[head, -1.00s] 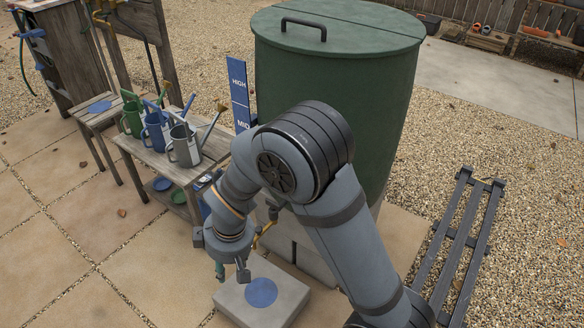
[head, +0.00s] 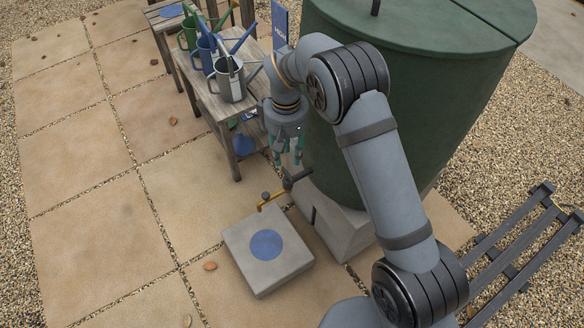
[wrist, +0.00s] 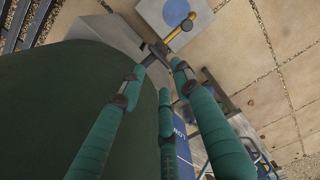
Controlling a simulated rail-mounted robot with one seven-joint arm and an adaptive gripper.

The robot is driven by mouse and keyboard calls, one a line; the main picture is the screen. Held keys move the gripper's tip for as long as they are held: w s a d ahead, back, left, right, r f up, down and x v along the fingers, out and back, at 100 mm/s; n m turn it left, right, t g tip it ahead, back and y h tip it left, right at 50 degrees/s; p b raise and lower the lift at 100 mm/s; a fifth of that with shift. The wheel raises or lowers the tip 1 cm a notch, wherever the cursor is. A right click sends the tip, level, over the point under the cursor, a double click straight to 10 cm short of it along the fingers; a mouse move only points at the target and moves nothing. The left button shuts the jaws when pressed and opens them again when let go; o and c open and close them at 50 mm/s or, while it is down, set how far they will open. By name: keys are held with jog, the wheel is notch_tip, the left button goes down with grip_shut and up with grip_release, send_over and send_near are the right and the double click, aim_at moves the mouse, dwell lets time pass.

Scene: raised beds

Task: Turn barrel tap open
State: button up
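The barrel tap (head: 272,199) is a brass spout with a dark body, low on the green barrel (head: 400,120). Its short dark lever (head: 297,178) shows at the barrel side. My gripper (head: 287,160) hangs fingers-down just above the tap, close to the barrel wall. Its green fingers are spread and hold nothing. In the wrist view the tap (wrist: 180,32) lies beyond the fingertips (wrist: 155,82), its dark part showing between two of them. I cannot tell whether any finger touches it.
A grey block (head: 285,270) with a blue disc (head: 266,245) lies below the spout. A wooden bench (head: 215,103) with watering cans (head: 231,80) stands to the left. A slatted dark frame (head: 510,265) lies at right.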

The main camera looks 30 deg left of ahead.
aim_at(288, 176)
jog(key=f, duration=0.4)
jog(key=f+b, duration=0.1)
jog(key=f, duration=0.3)
jog(key=shift+w+d+f, duration=0.1)
jog(key=shift+w+f, duration=0.1)
jog(key=shift+f, duration=0.2)
jog(key=shift+c, duration=0.3)
jog(key=c, duration=0.7)
grip_shut()
